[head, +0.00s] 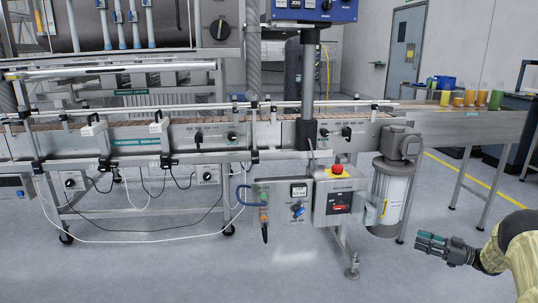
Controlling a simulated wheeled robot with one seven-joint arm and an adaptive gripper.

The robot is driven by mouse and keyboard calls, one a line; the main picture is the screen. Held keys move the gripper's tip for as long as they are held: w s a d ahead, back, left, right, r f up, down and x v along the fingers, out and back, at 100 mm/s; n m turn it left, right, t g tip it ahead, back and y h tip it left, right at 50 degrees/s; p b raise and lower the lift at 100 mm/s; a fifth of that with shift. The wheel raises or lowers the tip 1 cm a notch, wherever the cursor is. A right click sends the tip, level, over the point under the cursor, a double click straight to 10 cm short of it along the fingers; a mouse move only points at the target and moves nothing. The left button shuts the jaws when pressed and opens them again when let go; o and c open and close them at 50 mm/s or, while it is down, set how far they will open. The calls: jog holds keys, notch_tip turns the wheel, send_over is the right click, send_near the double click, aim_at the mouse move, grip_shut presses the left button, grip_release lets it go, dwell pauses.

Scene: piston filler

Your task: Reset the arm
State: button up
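My gripper (432,243) is at the lower right of the head view, at the end of my arm, pointing left. It is over the open floor in front of the machine and touches nothing that I can see. Its dark fingers with green pads look close together, but the angle does not show whether there is a gap. I see nothing held in it. My forearm in a tan cover runs off the right edge.
A steel conveyor (270,134) crosses the view. Below it hang a control box with a red emergency button (337,169) and a box with a gauge (283,205). Filled cups (470,98) stand at the right end. The floor (200,275) in front is clear.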

jog(key=s+a+f+m+t+h, duration=0.2)
jog(key=s+a+f+m+h, duration=0.25)
jog(key=a+f, duration=0.6)
jog(key=s+a+f+m+t+h, duration=0.1)
jog(key=s+a+f+m+h, duration=0.35)
jog(key=a+f, duration=0.55)
jog(key=s+a+f+m+g+h, duration=0.1)
jog(key=s+a+f+g+h, duration=0.2)
jog(key=s, duration=0.6)
jog(key=s+a+f+m+g, duration=0.15)
jog(key=s+a+f, duration=0.25)
jog(key=s, duration=0.6)
jog(key=s+a+f+g+h, duration=0.2)
jog(key=s+a+f+g, duration=0.15)
jog(key=s, duration=0.55)
jog(key=s+a+r+g+h, duration=0.1)
jog(key=s+r+g, duration=0.15)
jog(key=s, duration=0.85)
jog(key=s+a+r+g, duration=0.2)
jog(key=s+g, duration=0.1)
jog(key=s, duration=0.9)
notch_tip(320, 180, up, 32)
jog(key=w+p, duration=0.1)
jog(key=p, duration=3.1)
jog(key=shift+f, duration=0.25)
jog(key=shift+d+t, duration=0.2)
jog(key=shift+t, duration=0.05)
